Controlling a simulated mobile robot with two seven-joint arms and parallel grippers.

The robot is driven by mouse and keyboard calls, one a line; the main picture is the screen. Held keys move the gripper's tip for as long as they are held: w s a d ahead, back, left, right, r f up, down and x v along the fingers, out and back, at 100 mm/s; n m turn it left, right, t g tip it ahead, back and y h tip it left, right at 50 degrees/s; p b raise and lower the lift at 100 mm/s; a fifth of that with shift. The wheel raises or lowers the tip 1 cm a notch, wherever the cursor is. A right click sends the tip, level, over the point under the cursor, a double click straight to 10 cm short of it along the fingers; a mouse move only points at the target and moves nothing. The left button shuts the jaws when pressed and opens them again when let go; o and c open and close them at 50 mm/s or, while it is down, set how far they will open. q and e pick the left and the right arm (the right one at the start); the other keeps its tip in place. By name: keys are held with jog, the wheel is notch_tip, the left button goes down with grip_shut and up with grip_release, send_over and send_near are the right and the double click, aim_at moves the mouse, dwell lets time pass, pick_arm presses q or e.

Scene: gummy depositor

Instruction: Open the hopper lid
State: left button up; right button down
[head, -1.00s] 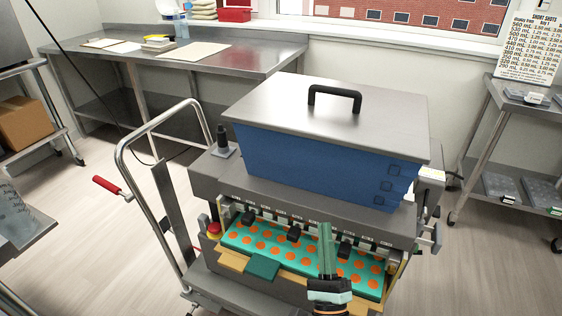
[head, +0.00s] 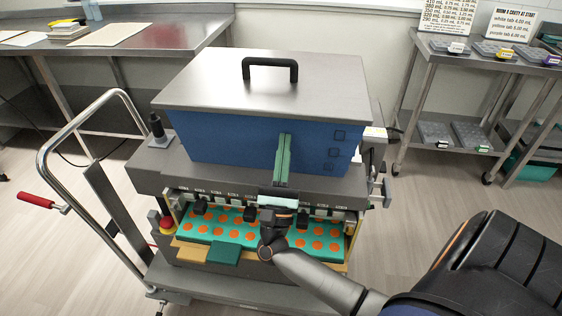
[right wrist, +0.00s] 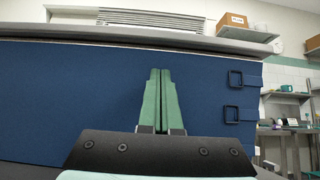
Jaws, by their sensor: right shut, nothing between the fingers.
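The hopper lid (head: 200,85) is a flat grey metal cover with a black bar handle (head: 270,66) on top. It lies closed on the blue hopper (head: 225,140). My right gripper (head: 284,145) is shut and empty, with its green fingers pointing up in front of the blue front wall, below the lid's front edge. In the right wrist view the shut fingers (right wrist: 161,75) stand before the blue wall, and the lid's edge (right wrist: 130,34) runs above them. I cannot tell whether the fingertips touch the wall. My left gripper is not in view.
Below the hopper is a teal mold with orange cavities (head: 205,228). A cart handle (head: 60,140) and red lever (head: 36,200) stand at left. A steel table (head: 150,40) is behind left, a shelf rack (head: 470,60) at right. A red button (head: 167,224) sits at the front left.

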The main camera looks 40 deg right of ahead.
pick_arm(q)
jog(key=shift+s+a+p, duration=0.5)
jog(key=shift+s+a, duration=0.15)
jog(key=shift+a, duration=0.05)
pick_arm(e)
notch_tip(320, 180, up, 3)
jog(key=shift+a+r, duration=0.15)
jog(key=shift+r, duration=0.05)
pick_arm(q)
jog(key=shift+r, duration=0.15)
